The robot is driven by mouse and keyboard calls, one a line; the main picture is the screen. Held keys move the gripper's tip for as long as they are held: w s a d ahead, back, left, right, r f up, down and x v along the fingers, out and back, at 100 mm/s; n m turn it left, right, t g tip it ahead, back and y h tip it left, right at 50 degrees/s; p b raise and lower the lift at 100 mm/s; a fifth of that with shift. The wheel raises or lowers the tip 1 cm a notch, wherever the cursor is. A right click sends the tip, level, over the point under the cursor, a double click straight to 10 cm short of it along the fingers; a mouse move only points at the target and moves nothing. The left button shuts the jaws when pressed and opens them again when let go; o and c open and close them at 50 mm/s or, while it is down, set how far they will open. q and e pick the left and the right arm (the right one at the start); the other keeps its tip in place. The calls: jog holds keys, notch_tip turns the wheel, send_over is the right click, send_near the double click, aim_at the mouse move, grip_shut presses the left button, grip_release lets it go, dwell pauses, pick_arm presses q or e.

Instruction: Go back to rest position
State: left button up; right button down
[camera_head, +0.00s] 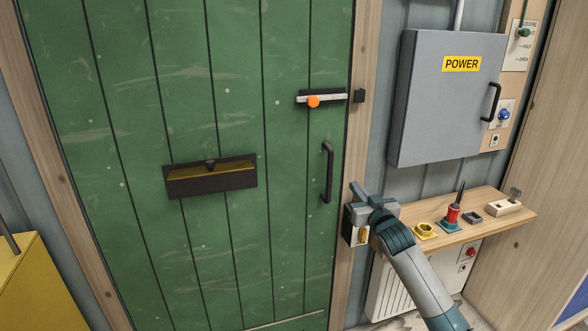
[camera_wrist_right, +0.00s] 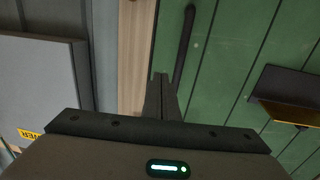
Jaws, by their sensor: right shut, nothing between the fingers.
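My right gripper (camera_head: 362,194) is in front of the door frame, just right of the green door's black handle in the head view. Its fingers are shut with nothing between them, and they also show in the right wrist view (camera_wrist_right: 161,80). The green door (camera_head: 225,110) is closed in its wooden frame. Its black handle (camera_head: 327,172) also shows in the right wrist view (camera_wrist_right: 184,40), close beyond the fingertips; I cannot tell the exact gap. My left gripper is not in view.
A grey POWER box (camera_head: 440,110) hangs on the wall at right. Below it a wooden shelf (camera_head: 480,228) carries a yellow part (camera_head: 425,230), a red spool (camera_head: 453,214) and other small items. The door has a bolt with an orange knob (camera_head: 313,101). A yellow box (camera_head: 38,285) stands lower left.

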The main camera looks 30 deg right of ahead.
jog(key=s+a+f+n+g+y, duration=0.1)
jog(key=s+a+f+g, duration=0.15)
jog(key=f, duration=0.95)
jog(key=s+a+f+g, duration=0.1)
jog(key=a+f, duration=0.2)
jog(key=f, duration=0.8)
jog(key=s+a+f+g+y, duration=0.1)
jog(key=s+a+f, duration=0.25)
jog(key=f, duration=0.35)
jog(key=s+a+f+n+g, duration=0.15)
jog(key=s+f, duration=0.25)
jog(key=f, duration=0.4)
jog(key=s+a+f+g+y, duration=0.1)
jog(key=s+a+f, duration=0.2)
jog(key=f, duration=0.4)
jog(key=s+a+f+n+g+y, duration=0.1)
jog(key=s+a+f+g, duration=0.1)
jog(key=s+a+f, duration=0.5)
jog(key=s+a+f+n+g, duration=0.1)
jog(key=s+a+f, duration=0.6)
jog(key=s, duration=1.1)
jog(key=s+a+f+n+g+y, duration=0.1)
jog(key=s+a+f+g, duration=0.1)
jog(key=s+a+f, duration=0.5)
jog(key=s+f, duration=0.4)
jog(key=s, duration=0.2)
jog(key=shift+s+a+f+g+y, duration=0.2)
jog(key=shift+a+f+g+y, duration=0.1)
jog(key=shift+a+f, duration=0.1)
